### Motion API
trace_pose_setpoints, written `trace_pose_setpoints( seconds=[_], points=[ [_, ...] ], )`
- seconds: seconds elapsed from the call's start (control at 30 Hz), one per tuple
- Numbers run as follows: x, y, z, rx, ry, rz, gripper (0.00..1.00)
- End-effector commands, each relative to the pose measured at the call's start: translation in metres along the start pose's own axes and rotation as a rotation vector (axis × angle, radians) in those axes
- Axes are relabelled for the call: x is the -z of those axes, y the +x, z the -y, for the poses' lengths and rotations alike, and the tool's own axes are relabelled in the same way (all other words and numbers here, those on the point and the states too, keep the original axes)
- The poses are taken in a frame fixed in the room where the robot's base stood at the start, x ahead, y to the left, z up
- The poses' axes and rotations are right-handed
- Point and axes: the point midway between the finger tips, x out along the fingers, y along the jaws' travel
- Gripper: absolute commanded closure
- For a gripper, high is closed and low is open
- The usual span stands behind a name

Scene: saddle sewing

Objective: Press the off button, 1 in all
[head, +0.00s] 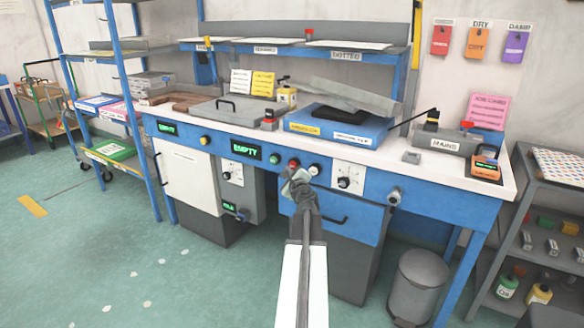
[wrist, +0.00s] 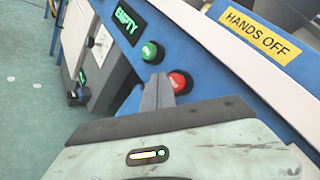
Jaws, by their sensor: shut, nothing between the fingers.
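A red round button (head: 293,164) sits on the blue front panel of the bench; no "off" label is readable on it. It also shows in the wrist view (wrist: 181,82). A green button (head: 274,158) is just to its left, and shows in the wrist view too (wrist: 152,51). My gripper (head: 298,176) is shut and empty, just in front of and below the red button. In the wrist view its fingertips (wrist: 161,80) lie close to the red button's left side. I cannot tell whether they touch it.
A black-and-green button (head: 314,169) is just right of the red one, then a dial plate (head: 348,177). A green-lit EMPTY display (head: 250,147) is to the left. A grey bin (head: 418,285) stands at the lower right. Open floor lies at the left.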

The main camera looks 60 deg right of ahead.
Motion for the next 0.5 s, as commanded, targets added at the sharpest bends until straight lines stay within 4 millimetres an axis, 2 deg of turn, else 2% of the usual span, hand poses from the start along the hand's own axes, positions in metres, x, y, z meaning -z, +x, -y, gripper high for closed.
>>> trace_pose_setpoints(
  seconds=[0.17, 0.5],
  points=[
    [-0.001, -0.002, -0.001, 0.000, 0.000, 0.000, 1.00],
    [-0.018, -0.025, -0.018, -0.001, -0.001, 0.001, 1.00]
  ],
)
